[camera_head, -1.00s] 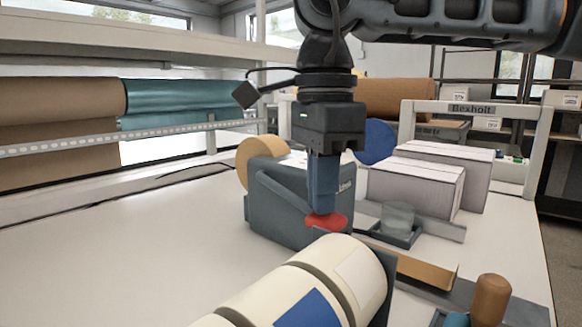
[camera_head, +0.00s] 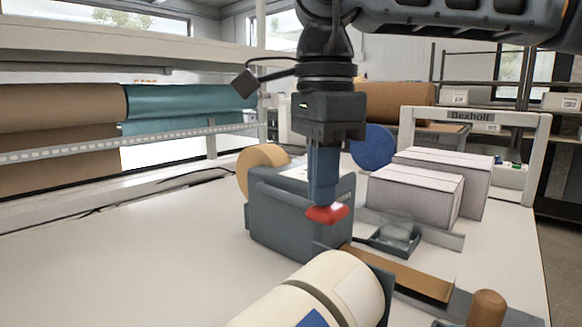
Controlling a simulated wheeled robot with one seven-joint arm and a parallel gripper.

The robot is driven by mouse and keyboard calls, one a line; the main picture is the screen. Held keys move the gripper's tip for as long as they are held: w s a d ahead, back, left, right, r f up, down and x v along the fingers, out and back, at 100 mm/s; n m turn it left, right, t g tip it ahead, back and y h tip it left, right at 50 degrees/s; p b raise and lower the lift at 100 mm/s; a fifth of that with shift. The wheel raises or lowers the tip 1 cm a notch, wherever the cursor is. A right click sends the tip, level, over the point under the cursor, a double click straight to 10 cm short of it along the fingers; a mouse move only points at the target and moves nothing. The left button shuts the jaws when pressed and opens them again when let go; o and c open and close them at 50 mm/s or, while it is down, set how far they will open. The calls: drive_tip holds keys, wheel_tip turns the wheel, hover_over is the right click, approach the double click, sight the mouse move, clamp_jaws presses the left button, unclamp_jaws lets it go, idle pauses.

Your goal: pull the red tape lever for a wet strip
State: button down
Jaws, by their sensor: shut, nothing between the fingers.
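The red lever (camera_head: 327,215) is a rounded red knob at the front right of the grey tape dispenser (camera_head: 290,218). The dispenser stands on the white table with a tan tape roll (camera_head: 262,160) at its back left. My gripper (camera_head: 324,203) points straight down and is shut, with its fingertips at the top of the red lever. The fingers hide part of the lever and of the dispenser's side; I cannot tell whether they press on it. A brown paper strip (camera_head: 402,272) lies in front and to the right of the dispenser.
Two pale boxes (camera_head: 415,190), a small clear container (camera_head: 397,232) and a blue disc (camera_head: 372,146) are to the right and behind. A brown wooden knob (camera_head: 487,308) is at front right. The table's left is clear.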

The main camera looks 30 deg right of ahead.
wheel_tip(320, 180, up, 9)
drive_tip(key=p, duration=0.5)
drive_tip(key=shift+f, duration=0.1)
idle(0.4)
